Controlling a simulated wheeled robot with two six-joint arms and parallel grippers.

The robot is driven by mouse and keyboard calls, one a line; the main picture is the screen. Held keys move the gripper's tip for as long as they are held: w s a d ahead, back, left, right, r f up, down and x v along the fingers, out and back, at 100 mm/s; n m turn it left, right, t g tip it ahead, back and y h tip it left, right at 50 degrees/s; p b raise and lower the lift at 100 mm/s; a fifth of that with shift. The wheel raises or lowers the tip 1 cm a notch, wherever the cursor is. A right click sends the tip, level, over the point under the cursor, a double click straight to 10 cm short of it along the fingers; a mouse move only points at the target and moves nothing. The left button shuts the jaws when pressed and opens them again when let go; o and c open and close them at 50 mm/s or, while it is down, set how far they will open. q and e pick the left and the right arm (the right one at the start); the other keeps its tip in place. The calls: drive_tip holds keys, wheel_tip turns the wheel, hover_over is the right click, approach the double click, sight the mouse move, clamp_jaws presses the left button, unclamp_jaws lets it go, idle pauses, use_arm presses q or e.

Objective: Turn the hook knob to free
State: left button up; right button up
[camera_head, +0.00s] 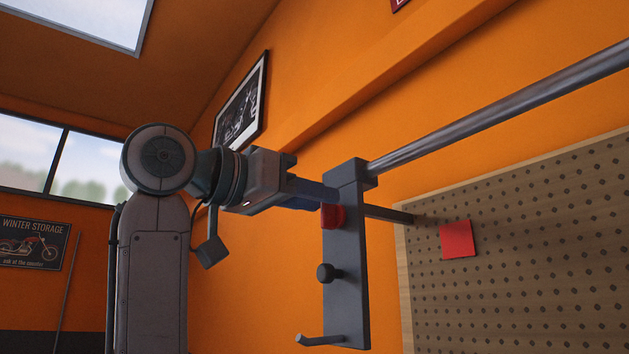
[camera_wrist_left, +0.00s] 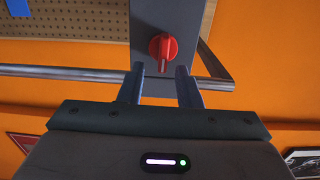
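My right gripper is out of view.
A long metal rail (camera_head: 500,108) runs from the plate's top to the upper right. A short rod (camera_head: 390,214) sticks out behind the plate. A pegboard (camera_head: 540,250) with a red square (camera_head: 458,240) fills the right.

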use_arm(q)
drive_tip(key=shift+w+d, duration=0.2)
drive_tip(key=shift+w, duration=0.1)
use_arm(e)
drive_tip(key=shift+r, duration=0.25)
use_arm(q)
clamp_jaws()
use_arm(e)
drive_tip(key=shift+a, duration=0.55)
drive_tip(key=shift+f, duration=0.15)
